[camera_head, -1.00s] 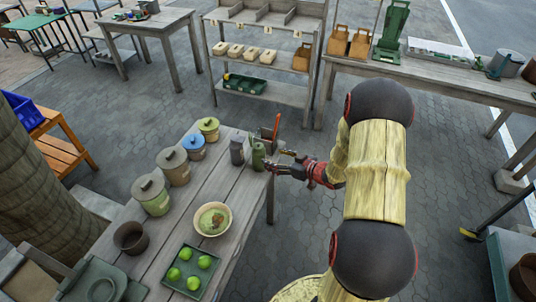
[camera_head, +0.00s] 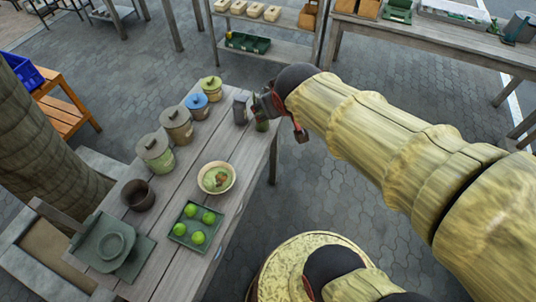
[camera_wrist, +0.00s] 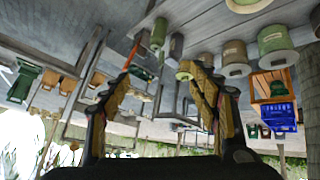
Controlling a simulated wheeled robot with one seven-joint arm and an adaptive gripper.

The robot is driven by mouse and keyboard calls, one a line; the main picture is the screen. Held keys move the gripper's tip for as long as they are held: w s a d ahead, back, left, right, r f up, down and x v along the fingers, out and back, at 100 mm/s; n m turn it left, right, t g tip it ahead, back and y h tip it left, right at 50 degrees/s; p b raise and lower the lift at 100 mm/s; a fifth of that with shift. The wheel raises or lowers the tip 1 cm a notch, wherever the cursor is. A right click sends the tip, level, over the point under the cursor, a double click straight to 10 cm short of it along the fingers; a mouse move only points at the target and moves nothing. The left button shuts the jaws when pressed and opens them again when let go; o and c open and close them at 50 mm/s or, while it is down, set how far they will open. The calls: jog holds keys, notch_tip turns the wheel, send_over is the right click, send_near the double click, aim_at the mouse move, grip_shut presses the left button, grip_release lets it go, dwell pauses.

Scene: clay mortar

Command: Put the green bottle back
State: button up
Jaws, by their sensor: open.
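The green bottle (camera_head: 261,124) stands upright near the far right corner of the wooden table, partly hidden by my gripper.
Lidded pots, a blue one (camera_head: 197,106) among them, line the table's left side. A bowl (camera_head: 216,178) and a tray (camera_head: 179,231) of green fruit stand nearer. A shelf (camera_head: 283,49) with boxes stands behind. Paving right of the table is open.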

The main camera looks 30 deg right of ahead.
jog(key=s+a+g+y, duration=0.2)
jog(key=s+a, duration=0.7)
jog(key=s, duration=0.4)
jog(key=shift+a+r+y, duration=0.25)
jog(key=shift+a+y, duration=0.15)
jog(key=shift+c, duration=0.7)
